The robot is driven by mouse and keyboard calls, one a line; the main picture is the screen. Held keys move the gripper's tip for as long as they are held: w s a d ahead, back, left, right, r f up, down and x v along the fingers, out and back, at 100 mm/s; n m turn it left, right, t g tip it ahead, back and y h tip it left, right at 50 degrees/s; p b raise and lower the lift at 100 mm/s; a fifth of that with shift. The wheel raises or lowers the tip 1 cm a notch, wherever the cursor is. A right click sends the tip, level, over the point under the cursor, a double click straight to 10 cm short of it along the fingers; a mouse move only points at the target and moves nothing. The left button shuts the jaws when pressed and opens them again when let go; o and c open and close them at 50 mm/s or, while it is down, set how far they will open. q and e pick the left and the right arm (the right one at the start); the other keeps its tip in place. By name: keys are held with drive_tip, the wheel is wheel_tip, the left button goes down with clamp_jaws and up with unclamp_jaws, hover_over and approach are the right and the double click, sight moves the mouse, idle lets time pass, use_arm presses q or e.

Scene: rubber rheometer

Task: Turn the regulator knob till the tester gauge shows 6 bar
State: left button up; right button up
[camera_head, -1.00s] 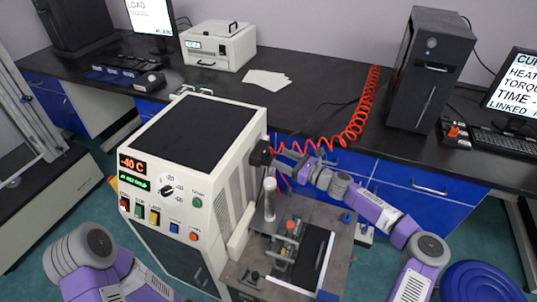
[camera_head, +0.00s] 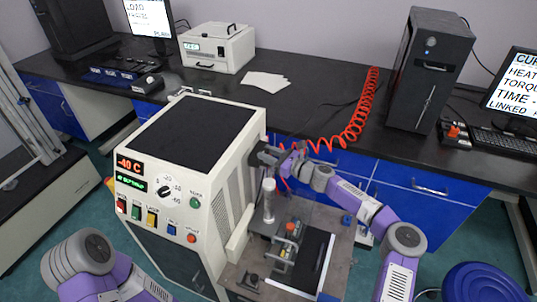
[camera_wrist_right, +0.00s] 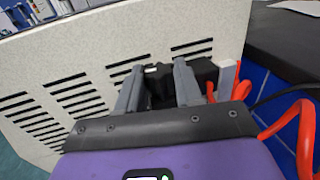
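The tester is the beige cabinet (camera_head: 228,200) with a black top. On its front panel a round white dial (camera_head: 166,191) has a black pointer; its reading is too small to tell. The black regulator (camera_wrist_right: 162,88) sits on the tester's right side in the right wrist view. My right gripper (camera_head: 266,155) is at this side, and in the wrist view its two grey fingers (camera_wrist_right: 158,84) stand either side of the black knob. Whether they press on it is unclear.
A red coiled hose (camera_head: 355,125) runs from near the regulator along the dark bench (camera_head: 310,97). A black computer tower (camera_head: 430,70) stands behind my right arm. A grey metal plate (camera_head: 240,275) with a vertical post (camera_head: 268,200) lies below the right gripper.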

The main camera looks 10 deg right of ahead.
drive_tip(key=shift+c, duration=1.4)
drive_tip(key=shift+m+t+h, duration=0.3)
drive_tip(key=shift+h, duration=0.1)
drive_tip(key=m+t+h, duration=0.2)
drive_tip(key=h, duration=0.1)
drive_tip(key=m+t+h, duration=0.1)
drive_tip(key=m+h, duration=0.1)
drive_tip(key=shift+s+a, duration=0.25)
drive_tip(key=shift+a, duration=0.15)
drive_tip(key=m+h, duration=0.1)
drive_tip(key=h, duration=0.2)
drive_tip(key=m+t+h, duration=0.1)
drive_tip(key=m+h, duration=0.1)
drive_tip(key=shift+a+m+h, duration=0.2)
drive_tip(key=shift+m+h, duration=0.1)
drive_tip(key=shift+h, duration=0.1)
drive_tip(key=shift+a+m+h, duration=0.15)
drive_tip(key=shift+m+h, duration=1.35)
drive_tip(key=shift+h, duration=1.2)
